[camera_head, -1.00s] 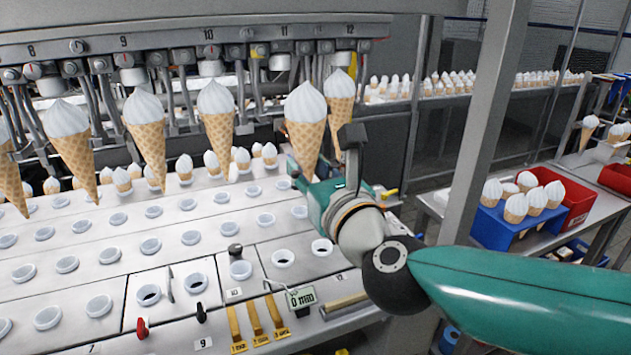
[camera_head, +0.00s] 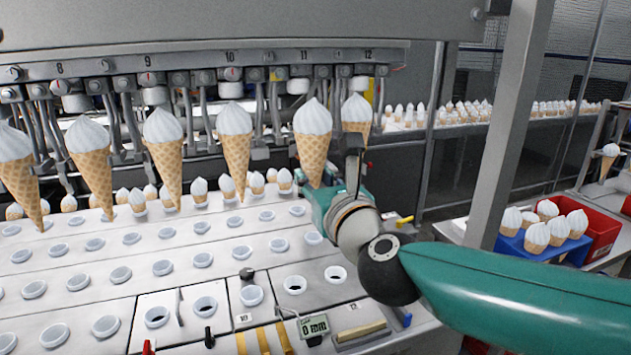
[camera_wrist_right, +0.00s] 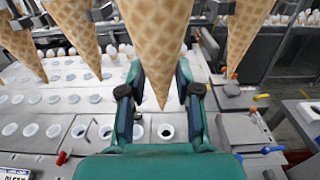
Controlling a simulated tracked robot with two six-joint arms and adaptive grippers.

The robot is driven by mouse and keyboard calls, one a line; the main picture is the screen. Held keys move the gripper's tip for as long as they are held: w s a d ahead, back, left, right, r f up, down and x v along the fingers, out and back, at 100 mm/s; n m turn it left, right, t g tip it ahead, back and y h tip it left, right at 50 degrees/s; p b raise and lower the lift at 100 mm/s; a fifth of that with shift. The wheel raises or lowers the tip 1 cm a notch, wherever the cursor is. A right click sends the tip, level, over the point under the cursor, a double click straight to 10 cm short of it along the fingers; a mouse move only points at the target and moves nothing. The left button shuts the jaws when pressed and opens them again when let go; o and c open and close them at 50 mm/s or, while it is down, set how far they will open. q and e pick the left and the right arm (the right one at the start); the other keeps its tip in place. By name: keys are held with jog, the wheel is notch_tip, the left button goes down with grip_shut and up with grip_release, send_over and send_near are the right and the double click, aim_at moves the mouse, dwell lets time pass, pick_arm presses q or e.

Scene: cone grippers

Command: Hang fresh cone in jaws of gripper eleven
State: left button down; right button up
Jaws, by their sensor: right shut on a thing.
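The fresh cone (camera_head: 312,135), white cream on a waffle cone, hangs upright, point down, in my right gripper (camera_head: 325,175). It is below the rail's label 11 (camera_head: 304,57), between the cones hanging under ten (camera_head: 235,135) and twelve (camera_head: 357,112). In the right wrist view the waffle part (camera_wrist_right: 155,45) comes down between my two dark-padded fingers (camera_wrist_right: 160,92). The jaws of gripper eleven are hidden behind the cream, so I cannot tell whether they touch it. My left gripper is out of view.
Several cones hang along the rail to the left. Below is a steel deck with rows of round holders (camera_head: 202,260). A gauge (camera_head: 313,326) stands at the front. At right, a blue box (camera_head: 510,243) of cones sits beside a red bin (camera_head: 604,232).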

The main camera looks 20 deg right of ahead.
jog(key=shift+w, duration=0.1)
dwell(0.5)
jog(key=shift+w+b, duration=0.55)
jog(key=shift+w, duration=1.05)
jog(key=shift+w, duration=0.2)
jog(key=shift+w, duration=1.8)
jog(key=shift+r, duration=0.1)
jog(key=shift+a+b, duration=0.1)
jog(key=shift+b, duration=0.25)
jog(key=shift+f+b, duration=0.45)
jog(key=shift+b, duration=0.1)
